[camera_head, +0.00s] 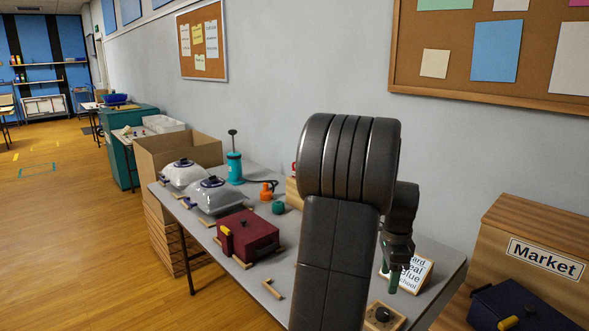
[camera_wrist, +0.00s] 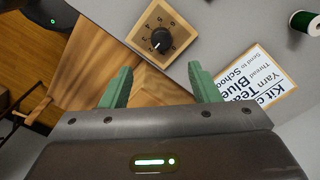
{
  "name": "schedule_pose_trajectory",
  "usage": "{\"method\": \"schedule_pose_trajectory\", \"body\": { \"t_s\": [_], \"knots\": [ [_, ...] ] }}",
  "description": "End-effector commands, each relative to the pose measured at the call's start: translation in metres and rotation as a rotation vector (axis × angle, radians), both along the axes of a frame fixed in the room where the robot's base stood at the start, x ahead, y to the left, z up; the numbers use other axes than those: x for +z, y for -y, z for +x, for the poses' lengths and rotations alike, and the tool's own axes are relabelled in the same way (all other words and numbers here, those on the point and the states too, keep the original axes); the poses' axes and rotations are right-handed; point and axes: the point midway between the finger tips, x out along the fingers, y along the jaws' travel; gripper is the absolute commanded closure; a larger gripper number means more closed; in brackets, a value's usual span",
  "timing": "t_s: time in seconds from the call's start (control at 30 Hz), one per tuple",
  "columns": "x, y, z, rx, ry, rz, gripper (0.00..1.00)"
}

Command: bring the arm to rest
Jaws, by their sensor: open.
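My arm (camera_head: 340,230) stands large and dark in front of the table in the head view, bent over at its top. My gripper (camera_head: 392,278) hangs low over the table's right end, partly hidden by the arm, next to the white card sign. In the wrist view, my gripper's (camera_wrist: 160,85) two green fingers are wide apart with nothing held between them. A wooden surface and a knob box (camera_wrist: 161,38) show beyond the fingers. The card sign (camera_wrist: 255,85) lies to the right of the fingers in that view.
The grey table (camera_head: 205,232) carries a maroon box (camera_head: 248,236), two clear-domed containers (camera_head: 215,196), a teal pump (camera_head: 234,168) and an orange item (camera_head: 267,191). A wooden Market box (camera_head: 540,245) stands at right, a dark blue box (camera_head: 520,308) before it.

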Motion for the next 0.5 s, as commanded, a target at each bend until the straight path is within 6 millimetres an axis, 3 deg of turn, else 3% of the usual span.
{"method": "schedule_pose_trajectory", "body": {
  "t_s": [0.1, 0.5],
  "knots": [
    [-0.028, 0.000, 0.000, 0.000, -0.004, 0.001, 0.44],
    [-0.108, 0.000, 0.000, 0.000, -0.002, 0.000, 0.44]
  ]
}}
